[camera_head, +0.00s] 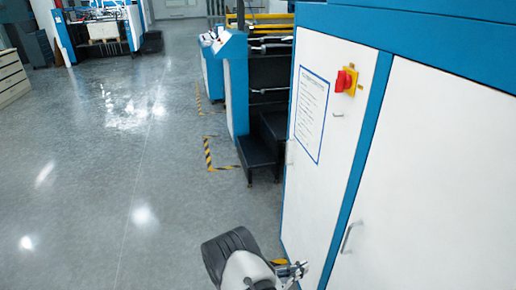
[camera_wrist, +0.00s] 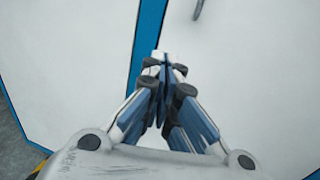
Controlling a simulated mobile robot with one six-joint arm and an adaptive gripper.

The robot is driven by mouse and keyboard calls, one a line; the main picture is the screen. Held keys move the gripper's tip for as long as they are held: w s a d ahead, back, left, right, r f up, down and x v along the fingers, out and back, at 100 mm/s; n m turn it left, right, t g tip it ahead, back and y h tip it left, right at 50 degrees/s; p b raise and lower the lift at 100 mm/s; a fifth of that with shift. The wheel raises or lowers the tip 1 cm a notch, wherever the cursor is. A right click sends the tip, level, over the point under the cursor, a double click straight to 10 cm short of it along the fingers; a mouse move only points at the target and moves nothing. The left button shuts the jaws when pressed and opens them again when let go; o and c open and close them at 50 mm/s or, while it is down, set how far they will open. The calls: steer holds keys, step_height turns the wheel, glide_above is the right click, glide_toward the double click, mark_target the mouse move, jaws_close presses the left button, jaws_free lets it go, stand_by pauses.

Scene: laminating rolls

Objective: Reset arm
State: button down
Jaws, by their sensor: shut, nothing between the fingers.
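My gripper (camera_wrist: 166,66) is shut and empty in the wrist view, its fingertips together in front of a white cabinet panel with a blue vertical strip. In the head view my gripper (camera_head: 297,270) shows at the bottom, close to the lower part of the white and blue cabinet (camera_head: 325,185). I cannot tell whether it touches the cabinet. My arm's dark joint is beside it, to the left.
The cabinet carries a red rotary switch (camera_head: 345,80), a posted sheet (camera_head: 309,115) and a door handle (camera_head: 350,237). Dark steps (camera_head: 258,155) and yellow-black floor tape (camera_head: 209,153) lie beyond. The grey floor (camera_head: 110,180) on the left is clear.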

steer(key=s+d+r+m+g+y, duration=0.1)
steer(key=s+r+m+g+y, duration=0.2)
steer(key=r, duration=0.5)
steer(key=s+d+r+m+g+y, duration=0.1)
steer(key=s+d+r+m+g, duration=0.15)
steer(key=r+m, duration=0.45)
steer(key=s+d+r+m+g+y, duration=0.1)
steer(key=s+r+m+g+y, duration=0.2)
steer(key=r, duration=0.6)
steer(key=s+a+r+m+t+y, duration=0.3)
steer(key=s+a+r+m+y, duration=0.1)
steer(key=s, duration=0.4)
steer(key=s+a+r+m+t+y, duration=0.3)
steer(key=s+a+r+m+y, duration=0.2)
steer(key=s+r, duration=0.2)
steer(key=shift+s+m+y, duration=0.3)
steer(key=shift+s, duration=0.7)
